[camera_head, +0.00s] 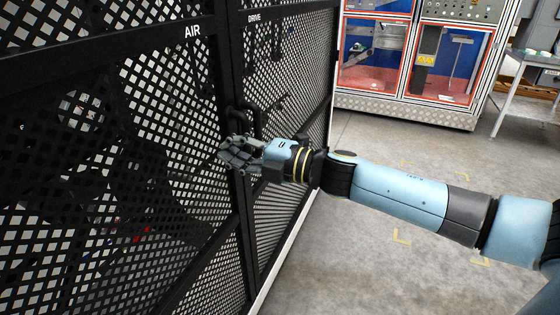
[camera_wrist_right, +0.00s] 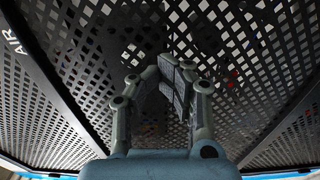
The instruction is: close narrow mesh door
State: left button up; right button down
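Two black mesh panels stand side by side at the left of the head view. The left one, marked AIR (camera_head: 165,110), fills the left side; the one marked DRIVE (camera_head: 290,60) is beyond it. I cannot tell which is the narrow door. A dark upright handle (camera_head: 232,118) is at the dark frame posts between them. My right gripper (camera_head: 232,155) is just below this handle, close to the posts. In the wrist view, its fingers (camera_wrist_right: 160,78) converge in front of mesh, with nothing visibly held; their exact gap is unclear. My left gripper is not in view.
A red-framed cabinet (camera_head: 405,112) with a metal base stands at the back. A grey table (camera_head: 538,60) is at the far right. Grey floor (camera_head: 375,137) with yellow corner marks is clear to the right of the mesh. My right arm reaches across this space.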

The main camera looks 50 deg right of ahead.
jog(key=shift+v, duration=4.15)
jog(key=s+d+f+m+g+h+b, duration=0.1)
jog(key=d+f+m+h+b, duration=0.15)
jog(key=f, duration=0.75)
jog(key=d+f+m+h+b, duration=0.1)
jog(key=f+m+h+b, duration=0.25)
jog(key=f, duration=0.65)
jog(key=s+f+m+g+h+b, duration=0.1)
jog(key=s+f+m+g, duration=0.2)
jog(key=f, duration=0.7)
jog(key=s+f+m+g+h, duration=0.1)
jog(key=s+f+m+g, duration=0.15)
jog(key=s+f, duration=0.5)
pick_arm(q)
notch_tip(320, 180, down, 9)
jog(key=b, duration=0.2)
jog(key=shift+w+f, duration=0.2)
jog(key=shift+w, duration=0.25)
pick_arm(e)
jog(key=s+a+f+m+g, duration=0.3)
jog(key=s+f+m+g, duration=0.1)
jog(key=s+f, duration=0.6)
jog(key=s+a+f+m+g, duration=0.4)
jog(key=s+f, duration=0.6)
jog(key=s, duration=0.7)
jog(key=shift+s+a+f+m+g, duration=0.2)
jog(key=shift+m+g, duration=0.45)
jog(key=shift+m, duration=0.6)
